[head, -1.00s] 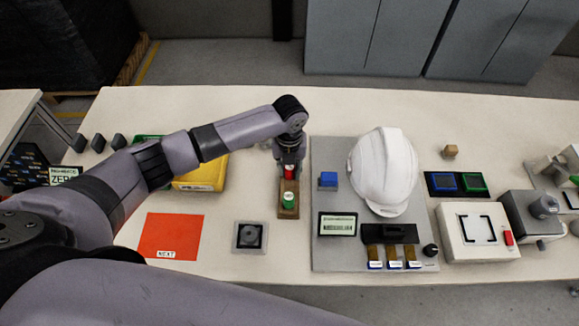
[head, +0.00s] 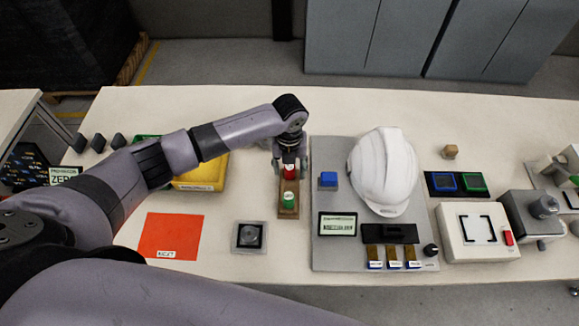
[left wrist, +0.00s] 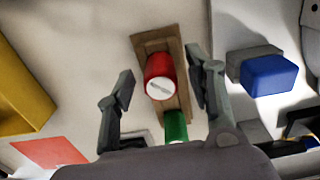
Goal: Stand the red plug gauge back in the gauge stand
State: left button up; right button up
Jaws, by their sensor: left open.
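The red plug gauge (left wrist: 159,76) stands in the wooden gauge stand (left wrist: 153,43), end-on to the left wrist camera. In the head view the red gauge (head: 289,172) shows just below my left gripper (head: 290,165). My left gripper is open; in the left wrist view its fingers (left wrist: 163,98) are spread on either side of the red gauge, apart from it. The green gauge (head: 289,199) stands in the near part of the stand (head: 289,213). It is partly hidden in the left wrist view (left wrist: 175,126). My right gripper is not in view.
Right of the stand is a grey fixture plate (head: 325,258) with a white helmet shell (head: 384,172) and a blue block (head: 328,179). A yellow bin (head: 205,176) lies left. An orange mat (head: 172,235) and a grey square block (head: 249,236) are nearer the front.

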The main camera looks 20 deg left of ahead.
pick_arm(q)
notch_tip(320, 180, up, 12)
dwell(0.4)
jog(key=shift+f, duration=0.15)
